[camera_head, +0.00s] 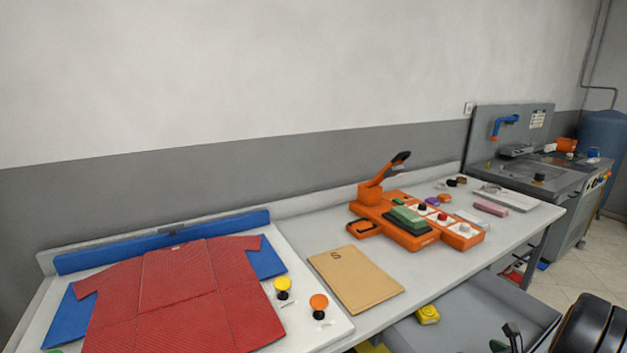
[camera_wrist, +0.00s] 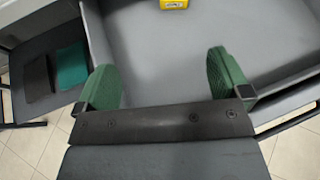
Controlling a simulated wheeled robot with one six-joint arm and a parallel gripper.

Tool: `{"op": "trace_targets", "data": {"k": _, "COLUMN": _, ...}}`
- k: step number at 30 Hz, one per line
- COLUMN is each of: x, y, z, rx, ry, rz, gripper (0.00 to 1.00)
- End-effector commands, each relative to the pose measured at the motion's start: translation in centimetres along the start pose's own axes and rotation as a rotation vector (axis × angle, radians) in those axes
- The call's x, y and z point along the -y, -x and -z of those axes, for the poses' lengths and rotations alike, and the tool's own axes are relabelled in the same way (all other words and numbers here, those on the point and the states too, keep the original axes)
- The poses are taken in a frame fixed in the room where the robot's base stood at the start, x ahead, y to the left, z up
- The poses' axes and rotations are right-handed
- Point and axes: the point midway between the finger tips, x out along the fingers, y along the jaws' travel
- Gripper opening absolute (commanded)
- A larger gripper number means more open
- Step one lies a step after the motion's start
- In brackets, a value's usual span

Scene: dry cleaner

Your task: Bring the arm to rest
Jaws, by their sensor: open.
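My gripper (camera_wrist: 165,82) shows in the wrist view with its two green fingers wide apart and nothing between them. It hangs over a grey open bin or drawer, whose bare floor lies beyond the fingers. In the head view, the black and green tip of my gripper (camera_head: 506,341) shows at the bottom right, in front of the table and over the grey bin (camera_head: 478,308). A black rounded part of my arm (camera_head: 590,325) fills the lower right corner.
A yellow object (camera_head: 428,315) lies in the bin and also shows in the wrist view (camera_wrist: 173,3). The grey table (camera_head: 320,235) carries a red shirt (camera_head: 190,290), a tan folder (camera_head: 355,279) and an orange press (camera_head: 408,226). A sink unit (camera_head: 540,177) stands at right.

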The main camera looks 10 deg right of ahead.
Motion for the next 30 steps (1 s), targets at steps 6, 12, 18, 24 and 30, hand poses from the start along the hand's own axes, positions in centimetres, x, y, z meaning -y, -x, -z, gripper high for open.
{"op": "trace_targets", "data": {"k": 6, "x": -2.4, "y": 0.4, "z": 1.1, "rx": -0.055, "ry": 0.13, "rz": -0.117, "gripper": 0.95}}
{"op": "trace_targets", "data": {"k": 12, "x": -6.0, "y": 1.2, "z": 1.0, "rx": -0.113, "ry": 0.357, "rz": -0.296, "gripper": 0.95}}
{"op": "trace_targets", "data": {"k": 18, "x": -12.5, "y": 3.1, "z": -1.0, "rx": -0.17, "ry": 0.843, "rz": -0.639, "gripper": 0.95}}
{"op": "trace_targets", "data": {"k": 24, "x": -19.4, "y": 7.3, "z": -4.5, "rx": -0.203, "ry": 1.67, "rz": -1.105, "gripper": 0.95}}
{"op": "trace_targets", "data": {"k": 30, "x": -23.0, "y": 10.3, "z": -9.3, "rx": -0.192, "ry": 2.367, "rz": -1.293, "gripper": 0.95}}
